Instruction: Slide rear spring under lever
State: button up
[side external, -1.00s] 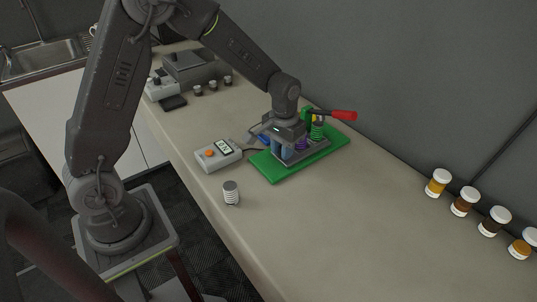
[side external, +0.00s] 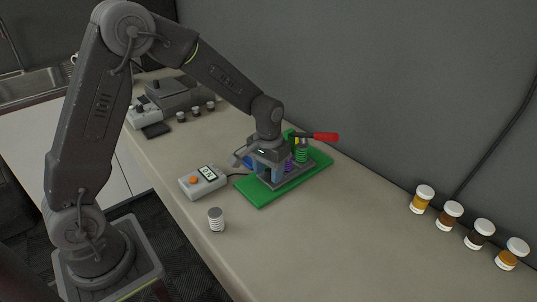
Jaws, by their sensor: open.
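The spring tester stands on a green base (side external: 262,196) on the counter, with a red-handled lever (side external: 321,137) pointing right. A green spring (side external: 301,153) stands upright on the right side of the fixture. A purple spring (side external: 289,166) shows partly behind my gripper. My gripper (side external: 262,172) is open, pointing down over the left part of the fixture. A blue part (side external: 248,161) shows beside its jaws; I cannot tell whether it is a spring. A white and grey ribbed spring-like piece (side external: 216,220) stands alone near the counter's front edge. Which spring is the rear one is unclear.
A grey readout box (side external: 203,182) with an orange button sits left of the green base, joined by a cable. Several small jars (side external: 450,215) line the wall at right. Grey equipment (side external: 178,95) stands at the back left. The front right counter is clear.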

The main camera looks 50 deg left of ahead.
notch_tip(320, 180, up, 13)
jog(key=shift+r, duration=0.2)
dwell(0.4)
jog(key=s+d+r+m+t, duration=0.1)
jog(key=s+r+t, duration=0.1)
jog(key=s, duration=0.8)
jog(key=s+d+r+m+t, duration=0.1)
jog(key=s+d+r+t, duration=0.1)
jog(key=s, duration=0.9)
jog(key=shift+s+r+m+t, duration=0.3)
jog(key=shift+r+t, duration=0.15)
jog(key=shift+t, duration=0.35)
